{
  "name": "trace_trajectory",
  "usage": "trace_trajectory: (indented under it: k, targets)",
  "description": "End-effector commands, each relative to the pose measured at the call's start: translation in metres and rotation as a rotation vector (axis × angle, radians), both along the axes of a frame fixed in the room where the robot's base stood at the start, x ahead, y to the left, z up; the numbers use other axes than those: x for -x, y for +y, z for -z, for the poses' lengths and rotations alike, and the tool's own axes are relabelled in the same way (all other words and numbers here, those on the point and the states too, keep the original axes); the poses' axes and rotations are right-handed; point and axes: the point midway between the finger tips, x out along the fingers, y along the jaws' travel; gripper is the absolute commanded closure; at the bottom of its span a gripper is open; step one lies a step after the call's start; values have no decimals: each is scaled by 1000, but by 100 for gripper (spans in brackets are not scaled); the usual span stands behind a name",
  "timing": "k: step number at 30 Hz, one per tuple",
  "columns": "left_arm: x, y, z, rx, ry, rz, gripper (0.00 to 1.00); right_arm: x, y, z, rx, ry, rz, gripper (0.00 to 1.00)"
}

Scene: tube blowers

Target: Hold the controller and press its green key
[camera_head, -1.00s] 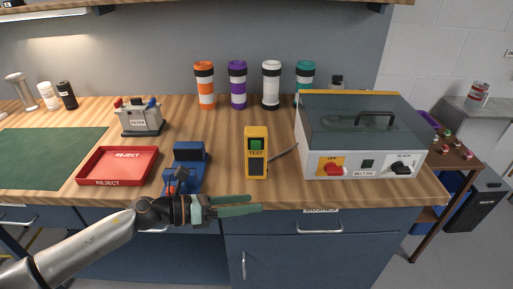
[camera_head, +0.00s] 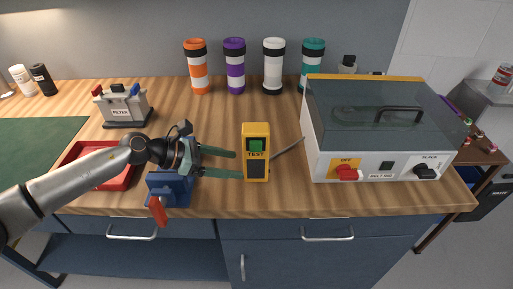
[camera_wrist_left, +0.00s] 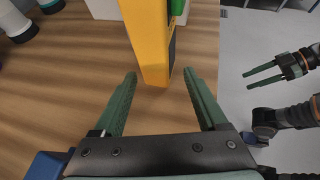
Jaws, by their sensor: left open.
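The controller (camera_head: 257,171) is a yellow upright box with a dark front, marked TEST, standing on the wooden bench. Its green key (camera_head: 256,146) is on the upper front. My left gripper (camera_head: 239,165) is open, its green fingers pointing right, tips close to the controller's left side. In the left wrist view the controller (camera_wrist_left: 148,40) stands just ahead of the gap between the fingertips (camera_wrist_left: 159,74), nothing gripped; part of the green key (camera_wrist_left: 178,7) shows at the top edge. My right gripper (camera_wrist_left: 247,80) shows there at the right, fingers apart and empty, away from the bench.
A blue stand with a red lever (camera_head: 170,190) sits below my left wrist. The red tray (camera_head: 68,170) is partly behind my arm. A grey lidded machine (camera_head: 330,140) stands right of the controller, with a grey rod between. Several striped tubes (camera_head: 234,78) line the back.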

Motion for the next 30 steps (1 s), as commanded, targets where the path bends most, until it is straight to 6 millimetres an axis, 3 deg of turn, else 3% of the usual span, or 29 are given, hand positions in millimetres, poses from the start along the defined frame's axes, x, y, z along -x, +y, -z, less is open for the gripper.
trace_trajectory:
  k: [12, 27, 30]
  targets:
    - [-14, -48, 29, 2, -1, 1, 25, 0, 0, 23, 0, 2, -1, 50]
    - [-18, -56, 32, 1, -1, -1, 25, -4, 4, 22, -4, -1, -7, 50]
    - [-18, -56, 32, 1, -1, -2, 35, -4, 4, 22, -4, -2, -7, 50]
